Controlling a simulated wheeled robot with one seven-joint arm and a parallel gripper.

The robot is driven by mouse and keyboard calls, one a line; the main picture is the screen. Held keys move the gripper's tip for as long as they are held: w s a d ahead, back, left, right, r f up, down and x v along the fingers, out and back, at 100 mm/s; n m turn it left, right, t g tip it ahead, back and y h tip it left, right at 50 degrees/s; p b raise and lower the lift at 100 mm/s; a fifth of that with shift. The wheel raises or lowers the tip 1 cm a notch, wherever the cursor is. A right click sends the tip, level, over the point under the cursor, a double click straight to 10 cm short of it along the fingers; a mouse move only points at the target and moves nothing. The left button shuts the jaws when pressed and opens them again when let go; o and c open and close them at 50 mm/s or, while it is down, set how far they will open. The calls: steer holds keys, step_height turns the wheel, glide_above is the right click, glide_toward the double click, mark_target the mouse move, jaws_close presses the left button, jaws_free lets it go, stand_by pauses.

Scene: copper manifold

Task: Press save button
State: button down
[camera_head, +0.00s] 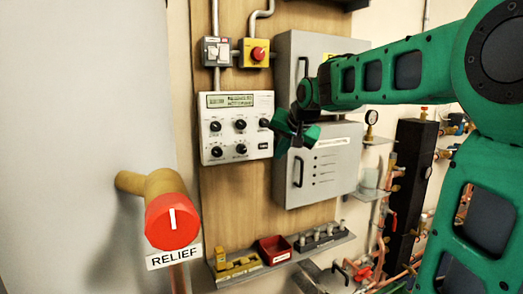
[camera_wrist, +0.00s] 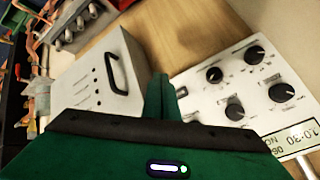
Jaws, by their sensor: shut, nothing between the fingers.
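The control panel (camera_head: 207,108) is a white box on the wooden board, with a small display and several black knobs. A small dark rectangular button (camera_head: 263,146) sits at its lower right; its label is too small to read. In the wrist view the panel (camera_wrist: 215,95) is turned, and the small rectangular button (camera_wrist: 182,92) shows just right of my finger. My green gripper (camera_head: 283,138) is shut and empty beside the panel's right edge. In the wrist view the gripper (camera_wrist: 160,82) points at the board between panel and grey cabinet. Contact with the button cannot be told.
Grey cabinets (camera_head: 345,160) with black handles stand right of the panel. A yellow box with a red button (camera_head: 257,53) and a grey switch box (camera_head: 215,51) are above. A shelf with a red bin (camera_head: 274,249) is below. A red RELIEF knob (camera_head: 172,220) sticks out at front left.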

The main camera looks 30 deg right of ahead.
steer(key=shift+w, duration=3.5)
steer(key=shift+w+r, duration=0.1)
steer(key=shift+w, duration=0.6)
steer(key=shift+s, duration=0.8)
steer(key=shift+s, duration=0.1)
steer(key=shift+s, duration=2.4)
steer(key=s+f+g, duration=0.3)
steer(key=s+f, duration=0.4)
steer(key=s, duration=0.6)
steer(key=s+f+n+g, duration=0.1)
steer(key=s+f+g, duration=0.2)
steer(key=s+f, duration=0.5)
steer(key=s+f+n+g+y, duration=0.1)
steer(key=s+f+g, duration=0.2)
steer(key=s, duration=1.5)
step_height(320, 180, down, 4)
steer(key=shift+s+d+f, duration=0.2)
steer(key=shift+s+f, duration=0.05)
